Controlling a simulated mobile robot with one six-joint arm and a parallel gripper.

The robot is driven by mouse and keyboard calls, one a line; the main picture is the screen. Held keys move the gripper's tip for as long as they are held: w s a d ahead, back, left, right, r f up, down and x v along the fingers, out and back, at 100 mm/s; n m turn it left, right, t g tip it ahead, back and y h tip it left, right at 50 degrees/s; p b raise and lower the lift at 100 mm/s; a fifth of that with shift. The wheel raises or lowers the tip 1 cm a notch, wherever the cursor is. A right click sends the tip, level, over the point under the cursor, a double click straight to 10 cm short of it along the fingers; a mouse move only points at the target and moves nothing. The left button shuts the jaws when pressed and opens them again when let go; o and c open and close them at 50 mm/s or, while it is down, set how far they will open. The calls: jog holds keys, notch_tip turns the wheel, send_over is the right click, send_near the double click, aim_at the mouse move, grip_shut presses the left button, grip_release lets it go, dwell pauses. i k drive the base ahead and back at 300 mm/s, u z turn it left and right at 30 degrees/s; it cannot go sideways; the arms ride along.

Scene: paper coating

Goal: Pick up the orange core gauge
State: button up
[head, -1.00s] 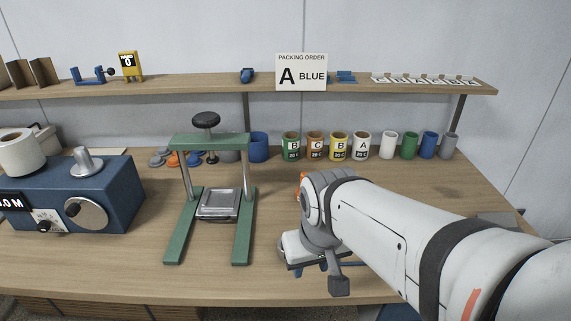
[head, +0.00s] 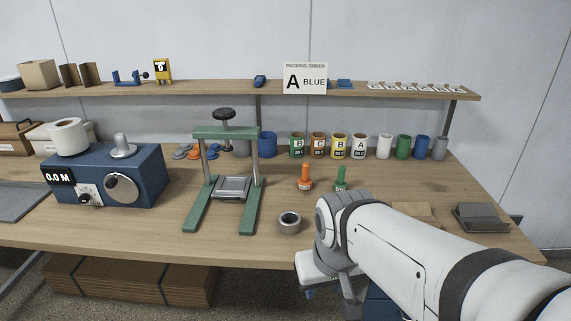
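The orange core gauge (head: 305,178) stands upright on the bench, right of the green press frame. It has a narrow top and a wider base. A similar green gauge (head: 341,179) stands to its right, its lower part close behind my arm. My gripper (head: 312,291) is at the near edge of the bench, below and in front of the orange gauge and well apart from it. The wrist covers most of the gripper, so its fingers do not show clearly.
A grey ring (head: 290,223) lies on the bench between the gripper and the orange gauge. The green press (head: 195,208) stands to the left. Lettered cups (head: 318,146) line the back. A dark grey block (head: 482,217) lies at the right.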

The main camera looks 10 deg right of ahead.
aim_at(305, 183)
jog(key=u, duration=0.15)
jog(key=i, duration=0.95)
jog(key=z, duration=0.1)
